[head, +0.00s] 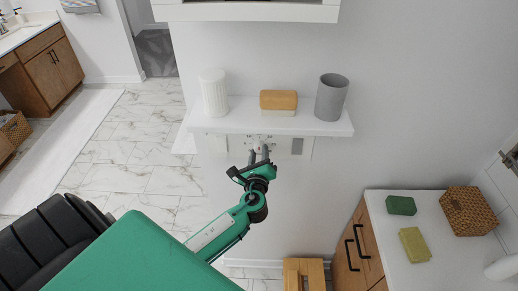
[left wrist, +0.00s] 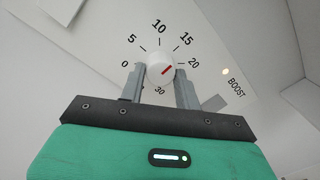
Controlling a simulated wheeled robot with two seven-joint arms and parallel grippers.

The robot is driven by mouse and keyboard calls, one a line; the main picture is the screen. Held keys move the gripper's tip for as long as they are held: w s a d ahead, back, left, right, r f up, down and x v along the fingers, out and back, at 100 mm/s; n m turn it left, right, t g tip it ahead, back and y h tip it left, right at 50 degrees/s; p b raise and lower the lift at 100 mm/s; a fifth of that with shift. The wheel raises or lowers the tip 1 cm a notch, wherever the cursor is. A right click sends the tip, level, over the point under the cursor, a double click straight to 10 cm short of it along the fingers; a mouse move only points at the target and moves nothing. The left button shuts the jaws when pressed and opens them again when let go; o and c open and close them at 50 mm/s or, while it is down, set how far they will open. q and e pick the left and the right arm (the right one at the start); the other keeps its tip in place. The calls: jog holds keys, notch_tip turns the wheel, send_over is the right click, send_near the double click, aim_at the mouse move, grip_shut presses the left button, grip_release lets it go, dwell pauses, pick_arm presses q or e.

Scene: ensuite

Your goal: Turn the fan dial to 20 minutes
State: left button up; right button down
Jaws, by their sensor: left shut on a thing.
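The fan dial (left wrist: 156,62) is a white round knob with a red mark, on a white panel (left wrist: 228,103) numbered 0, 5, 10, 15, 20 and 30. The red mark slants up to the right, on the side of the 20; its exact setting is hard to tell. My left gripper (left wrist: 159,72) is shut on the dial, one finger on each side. In the head view, my left gripper (head: 259,154) reaches up to the wall panel (head: 238,144) under the shelf; the dial is too small to make out there. My right gripper is not in view.
A counter (head: 450,262) with green blocks and a wicker basket (head: 469,211) stands at right. Floor is open at left.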

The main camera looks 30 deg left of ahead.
pick_arm(q)
jog(key=m+p, duration=0.2)
jog(key=m, duration=0.2)
jog(key=shift+f+m, duration=0.1)
jog(key=shift+m, duration=1.1)
jog(key=shift+s+m, duration=0.1)
jog(key=shift+m, duration=1.2)
jog(key=o, duration=1)
